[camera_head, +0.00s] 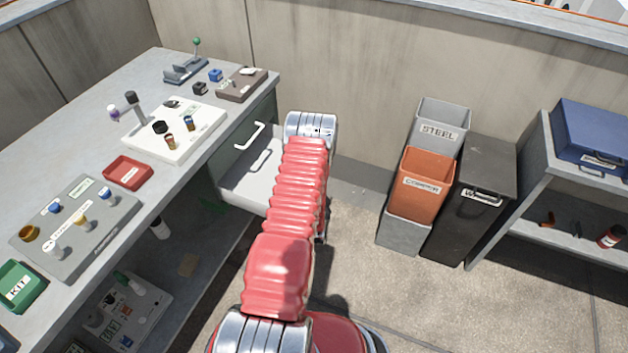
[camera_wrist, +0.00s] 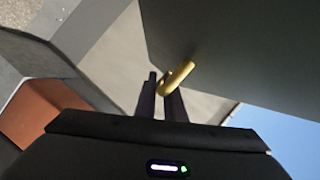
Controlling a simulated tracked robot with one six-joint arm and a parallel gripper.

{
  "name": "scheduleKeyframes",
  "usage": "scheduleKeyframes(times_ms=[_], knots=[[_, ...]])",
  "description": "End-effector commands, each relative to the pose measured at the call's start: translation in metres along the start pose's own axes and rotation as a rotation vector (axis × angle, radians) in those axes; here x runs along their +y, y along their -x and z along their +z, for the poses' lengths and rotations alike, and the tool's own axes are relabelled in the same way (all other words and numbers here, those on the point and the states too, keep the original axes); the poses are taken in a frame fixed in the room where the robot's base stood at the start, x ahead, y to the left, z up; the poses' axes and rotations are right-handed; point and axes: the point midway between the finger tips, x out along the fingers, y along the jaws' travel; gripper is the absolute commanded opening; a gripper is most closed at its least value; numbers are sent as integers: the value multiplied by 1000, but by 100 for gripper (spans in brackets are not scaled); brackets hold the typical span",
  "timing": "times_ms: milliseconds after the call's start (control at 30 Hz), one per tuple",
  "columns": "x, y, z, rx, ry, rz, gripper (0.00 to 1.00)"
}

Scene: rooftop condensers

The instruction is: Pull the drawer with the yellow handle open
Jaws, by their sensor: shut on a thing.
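The yellow handle (camera_wrist: 178,78) shows in the wrist view as a curved bar standing out from a dark grey panel. My gripper (camera_wrist: 161,80) has its two dark fingers shut on this handle. In the head view my red-sleeved arm covers the handle and the fingers.
The grey bench (camera_head: 95,125) on the left carries panels and small trays. To the right stand a steel bin (camera_head: 440,115), a copper bin (camera_head: 425,180), a dark lidded bin (camera_head: 470,205) and a shelf with a blue case (camera_head: 600,130). Floor between is bare.

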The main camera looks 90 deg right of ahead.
Motion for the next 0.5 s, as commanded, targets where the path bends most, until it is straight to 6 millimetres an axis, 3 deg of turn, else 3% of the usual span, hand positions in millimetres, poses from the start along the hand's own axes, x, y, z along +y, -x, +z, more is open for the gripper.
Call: scheduleKeyframes(times_ms=[467,500], knots=[[1,2,4,-13,3,-1,0],[1,2,4,-13,3,-1,11]])
